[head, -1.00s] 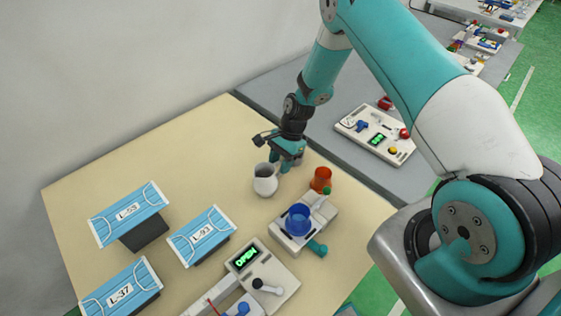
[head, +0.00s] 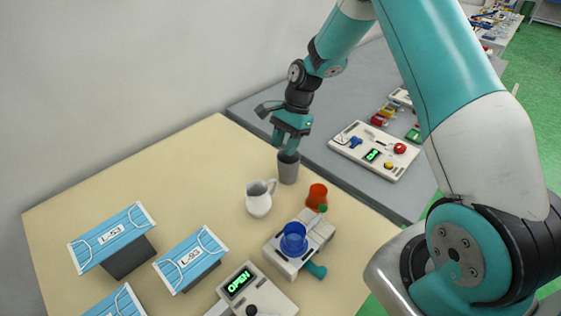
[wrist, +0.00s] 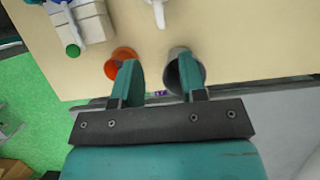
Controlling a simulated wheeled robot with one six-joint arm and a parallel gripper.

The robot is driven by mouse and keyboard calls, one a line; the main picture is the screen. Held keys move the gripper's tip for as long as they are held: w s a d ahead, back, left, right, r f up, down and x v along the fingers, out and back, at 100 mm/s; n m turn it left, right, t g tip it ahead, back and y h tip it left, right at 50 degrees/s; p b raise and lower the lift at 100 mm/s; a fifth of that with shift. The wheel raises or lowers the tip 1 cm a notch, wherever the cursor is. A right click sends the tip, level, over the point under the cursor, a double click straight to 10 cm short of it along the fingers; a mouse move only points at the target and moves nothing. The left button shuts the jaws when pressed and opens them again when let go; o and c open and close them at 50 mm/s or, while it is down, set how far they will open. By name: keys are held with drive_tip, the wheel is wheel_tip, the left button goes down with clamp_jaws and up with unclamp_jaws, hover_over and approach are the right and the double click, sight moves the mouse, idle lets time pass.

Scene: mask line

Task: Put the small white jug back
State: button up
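The small white jug (head: 259,200) stands upright on the beige table, its handle toward the right in the head view. Part of it shows at the top edge of the wrist view (wrist: 158,12). My gripper (head: 287,152) is apart from the jug, above a grey cup (head: 289,171) behind and right of it. In the wrist view my gripper (wrist: 160,75) has its fingers apart with nothing between them. The right finger overlaps the grey cup's mouth (wrist: 175,72); I cannot tell whether it is inside or touching.
An orange cup (head: 316,196) stands right of the jug, close to a device holding a blue cup (head: 294,238). An "OPEN" display box (head: 240,283) and blue mask packs (head: 189,258) are nearer. A grey bench with a panel (head: 375,150) lies behind.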

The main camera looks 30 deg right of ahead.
drive_tip(key=s+a+r+n, duration=0.5)
drive_tip(key=r, duration=0.3)
drive_tip(key=s+a+r+n, duration=0.4)
drive_tip(key=a+r+n, duration=0.1)
drive_tip(key=r, duration=0.2)
drive_tip(key=s+a+r+n+b, duration=0.1)
drive_tip(key=s+a+r+n, duration=0.1)
drive_tip(key=s+n, duration=0.3)
drive_tip(key=s+a+r+n+t+b, duration=0.1)
drive_tip(key=s+n, duration=0.5)
drive_tip(key=s, duration=0.8)
drive_tip(key=shift+a+r+n, duration=0.3)
drive_tip(key=shift+a+r, duration=0.3)
drive_tip(key=shift+a, duration=0.1)
